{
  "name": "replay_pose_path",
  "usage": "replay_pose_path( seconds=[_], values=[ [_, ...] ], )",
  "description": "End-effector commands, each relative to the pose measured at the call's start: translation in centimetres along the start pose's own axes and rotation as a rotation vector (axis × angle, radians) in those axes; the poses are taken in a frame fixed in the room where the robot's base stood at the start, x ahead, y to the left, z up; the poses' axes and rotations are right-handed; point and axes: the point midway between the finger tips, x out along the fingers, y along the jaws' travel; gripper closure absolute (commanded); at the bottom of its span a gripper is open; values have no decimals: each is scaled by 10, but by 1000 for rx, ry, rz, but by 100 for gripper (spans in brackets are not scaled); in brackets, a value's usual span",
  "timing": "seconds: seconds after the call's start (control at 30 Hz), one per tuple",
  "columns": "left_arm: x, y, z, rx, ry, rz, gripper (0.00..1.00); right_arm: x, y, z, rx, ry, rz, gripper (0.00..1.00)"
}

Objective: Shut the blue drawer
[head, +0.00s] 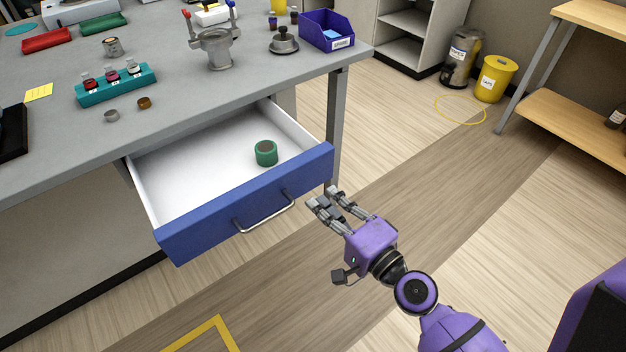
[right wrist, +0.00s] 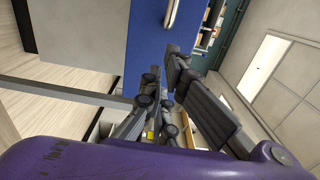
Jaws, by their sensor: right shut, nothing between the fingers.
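The blue drawer (head: 250,204) under the grey bench is pulled well out. Its white inside shows, with a green round item (head: 266,153) standing in it. A silver bar handle (head: 264,213) runs across the blue front. My right gripper (head: 321,196) is shut and empty, just in front of the drawer front's right end; I cannot tell whether it touches. In the right wrist view the blue front (right wrist: 146,45) and its handle (right wrist: 172,12) show beyond the fingers. My left gripper is not in view.
The grey bench top (head: 160,130) holds a teal vial rack (head: 116,86), a clamp-like metal device (head: 217,48) and a purple bin (head: 327,30). A bench leg (head: 335,125) stands behind the drawer's right end. The floor in front of the drawer is clear.

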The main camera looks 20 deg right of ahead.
Motion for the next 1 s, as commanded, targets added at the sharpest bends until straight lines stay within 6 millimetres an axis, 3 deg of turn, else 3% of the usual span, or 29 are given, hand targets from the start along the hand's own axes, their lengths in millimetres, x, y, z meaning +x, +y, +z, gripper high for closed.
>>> replay_pose_path(
  seconds=[0.1, 0.3, 1.0],
  values=[
    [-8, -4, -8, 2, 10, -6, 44, 24, -4, 0, 2, -1, -4, 100],
    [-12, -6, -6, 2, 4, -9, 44, 46, 0, 0, 0, 0, 0, 100],
    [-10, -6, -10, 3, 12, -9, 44, 57, 2, -7, -1, 0, 1, 100]
  ],
)
